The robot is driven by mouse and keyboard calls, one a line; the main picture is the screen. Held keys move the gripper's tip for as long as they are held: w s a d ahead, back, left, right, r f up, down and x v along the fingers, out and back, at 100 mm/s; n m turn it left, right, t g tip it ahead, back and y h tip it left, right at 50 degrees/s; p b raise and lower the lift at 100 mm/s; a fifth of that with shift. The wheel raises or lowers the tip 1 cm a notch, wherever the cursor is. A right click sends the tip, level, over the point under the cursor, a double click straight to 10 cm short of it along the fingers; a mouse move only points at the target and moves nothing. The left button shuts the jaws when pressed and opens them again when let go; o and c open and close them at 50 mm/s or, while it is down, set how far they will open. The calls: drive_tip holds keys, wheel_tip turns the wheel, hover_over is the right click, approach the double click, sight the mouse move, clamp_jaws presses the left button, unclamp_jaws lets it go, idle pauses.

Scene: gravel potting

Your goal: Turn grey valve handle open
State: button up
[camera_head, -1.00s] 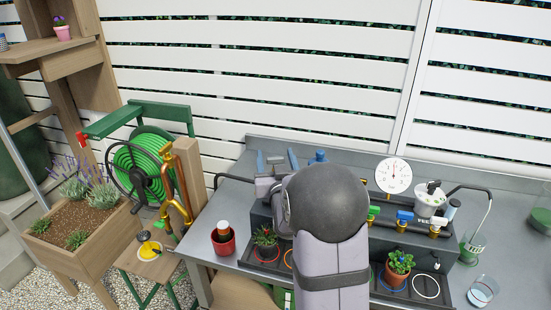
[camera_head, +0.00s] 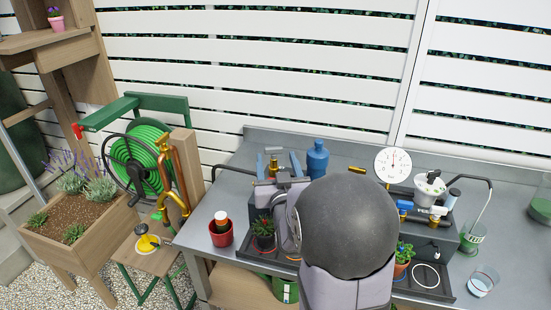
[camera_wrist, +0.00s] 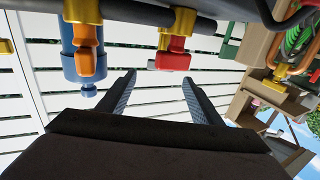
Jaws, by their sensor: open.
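I cannot make out a grey valve handle in either view; my arm hides part of the pipe bench in the head view. In the wrist view, a red handle (camera_wrist: 174,60) and an orange handle (camera_wrist: 87,60) hang from brass valves on a dark pipe. My gripper (camera_wrist: 157,82) is open and empty, its fingers spread below the pipe with the red handle ahead between them. In the head view my gripper (camera_head: 277,164) is at the left end of the bench. A blue-handled valve (camera_head: 405,206) sits right of my arm.
A blue bottle (camera_head: 317,158) stands behind the pipework. A round gauge (camera_head: 393,164) and a white pot-like device (camera_head: 429,186) stand at the right. A hose reel (camera_head: 145,165) stands left.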

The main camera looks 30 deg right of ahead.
sight(274, 149)
drive_tip(key=shift+s+a, duration=0.1)
drive_tip(key=shift+s, duration=0.05)
drive_tip(key=shift+s+a+f+b, duration=0.1)
drive_tip(key=shift+s+f+b, duration=0.05)
drive_tip(key=shift+s+b, duration=0.2)
drive_tip(key=shift+b+v, duration=0.65)
drive_tip(key=shift+v, duration=0.4)
drive_tip(key=shift+w+p, duration=0.2)
drive_tip(key=shift+p, duration=0.25)
drive_tip(key=shift+w+d+r+p, duration=0.25)
drive_tip(key=shift+w+p, duration=0.15)
drive_tip(key=shift+p, duration=0.3)
drive_tip(key=shift+w+d+p, duration=0.25)
drive_tip(key=shift+w+p, duration=0.35)
drive_tip(key=shift+p, duration=0.6)
drive_tip(key=shift+p+x, duration=0.3)
drive_tip(key=shift+x, duration=2.15)
drive_tip(key=shift+f, duration=0.2)
drive_tip(key=shift+c, duration=0.6)
